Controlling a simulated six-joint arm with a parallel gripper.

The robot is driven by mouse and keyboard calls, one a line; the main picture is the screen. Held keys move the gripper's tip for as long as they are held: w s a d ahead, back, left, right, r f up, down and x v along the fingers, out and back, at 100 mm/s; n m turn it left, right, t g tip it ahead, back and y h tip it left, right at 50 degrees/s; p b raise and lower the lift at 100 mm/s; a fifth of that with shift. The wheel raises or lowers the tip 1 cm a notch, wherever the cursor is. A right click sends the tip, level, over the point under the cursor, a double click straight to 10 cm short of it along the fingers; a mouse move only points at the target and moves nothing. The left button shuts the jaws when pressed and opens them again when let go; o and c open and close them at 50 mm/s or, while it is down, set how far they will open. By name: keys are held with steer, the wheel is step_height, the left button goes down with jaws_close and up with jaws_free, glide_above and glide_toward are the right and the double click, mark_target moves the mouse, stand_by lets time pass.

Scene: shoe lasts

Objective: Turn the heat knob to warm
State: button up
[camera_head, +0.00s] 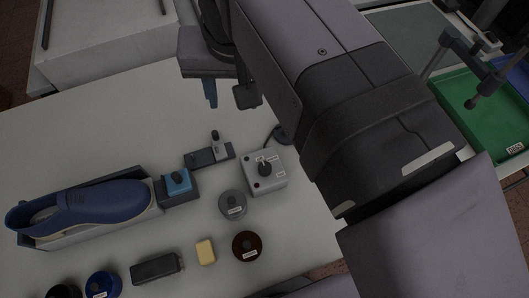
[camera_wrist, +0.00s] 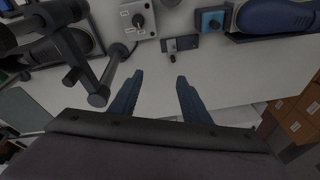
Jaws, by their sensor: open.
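The heat knob (camera_head: 264,169) is a small black dial on top of a light grey control box (camera_head: 268,183) with small labels around it. It stands on the white table right of centre in the head view. In the wrist view the knob (camera_wrist: 138,20) is at the top, left of centre. My gripper (camera_wrist: 157,92) is open and empty, its two blue fingers apart, and the knob is not between them. In the head view my gripper (camera_head: 228,98) is beyond the box, up and to the left of it. The label lettering is too small to read.
A blue shoe (camera_head: 85,207) lies in a tray at left. A blue block on a dark base (camera_head: 177,182), a small grey fixture (camera_head: 210,155), round tins (camera_head: 232,204), (camera_head: 247,245), a yellow block (camera_head: 205,251) and a dark brush (camera_head: 156,269) surround the box. The far table is clear.

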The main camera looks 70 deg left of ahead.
mark_target(265, 166)
steer(key=w+d+f+h+b, duration=0.1)
steer(key=f, duration=0.3)
steer(key=w+d+f+h+b, duration=0.1)
steer(key=d+f, duration=0.1)
steer(key=f, duration=0.2)
steer(key=w+d+f+b, duration=0.1)
steer(key=f, duration=0.4)
steer(key=shift+w+d+n+h, duration=0.3)
steer(key=shift+w+h, duration=0.1)
steer(key=shift+f, duration=3.6)
steer(key=shift+c, duration=0.3)
steer(key=c, duration=1)
